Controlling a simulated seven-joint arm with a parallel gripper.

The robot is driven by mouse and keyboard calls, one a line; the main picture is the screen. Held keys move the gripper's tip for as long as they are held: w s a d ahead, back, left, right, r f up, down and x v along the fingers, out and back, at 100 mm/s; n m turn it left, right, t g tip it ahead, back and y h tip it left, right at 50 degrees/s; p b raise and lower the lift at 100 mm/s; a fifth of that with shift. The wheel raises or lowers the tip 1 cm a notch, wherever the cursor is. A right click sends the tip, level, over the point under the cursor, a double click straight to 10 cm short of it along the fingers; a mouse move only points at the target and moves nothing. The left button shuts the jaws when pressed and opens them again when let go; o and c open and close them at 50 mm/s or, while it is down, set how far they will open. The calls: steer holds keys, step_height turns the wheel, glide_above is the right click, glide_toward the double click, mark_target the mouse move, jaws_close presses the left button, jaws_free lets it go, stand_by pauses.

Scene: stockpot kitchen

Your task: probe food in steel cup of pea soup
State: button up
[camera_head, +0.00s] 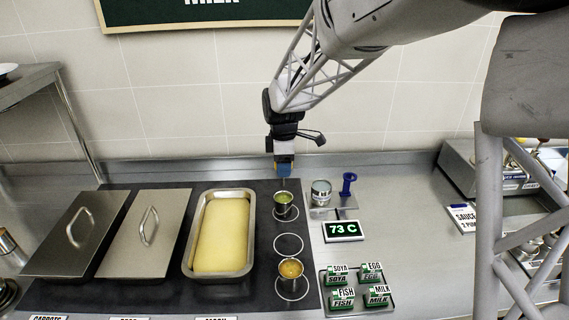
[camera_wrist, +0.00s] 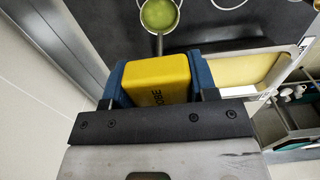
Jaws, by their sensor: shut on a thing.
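The steel cup of pea soup (camera_head: 283,200), with green contents, stands upright on a ringed spot at the back of the dark mat. It also shows at the top of the wrist view (camera_wrist: 158,14). My gripper (camera_head: 284,168) is above the cup, shut on a yellow block marked as a probe (camera_wrist: 158,78) between blue fingers. A thin stem reaches down from the gripper towards the cup. I cannot tell whether its tip is in the soup. A display (camera_head: 343,231) reads 73 C.
An orange soup cup (camera_head: 291,270) stands at the front of the mat, with an empty ring between. A yellow-filled pan (camera_head: 249,265) and lidded pans (camera_head: 145,240) are left. A steel pot (camera_head: 321,190), blue holder (camera_head: 348,183) and green label blocks (camera_head: 343,299) are right.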

mark_target(283, 184)
steer(key=shift+f, duration=0.2)
steer(key=shift+f, duration=3.65)
steer(key=shift+r, duration=0.15)
stand_by(2.8)
steer(key=shift+r, duration=4.25)
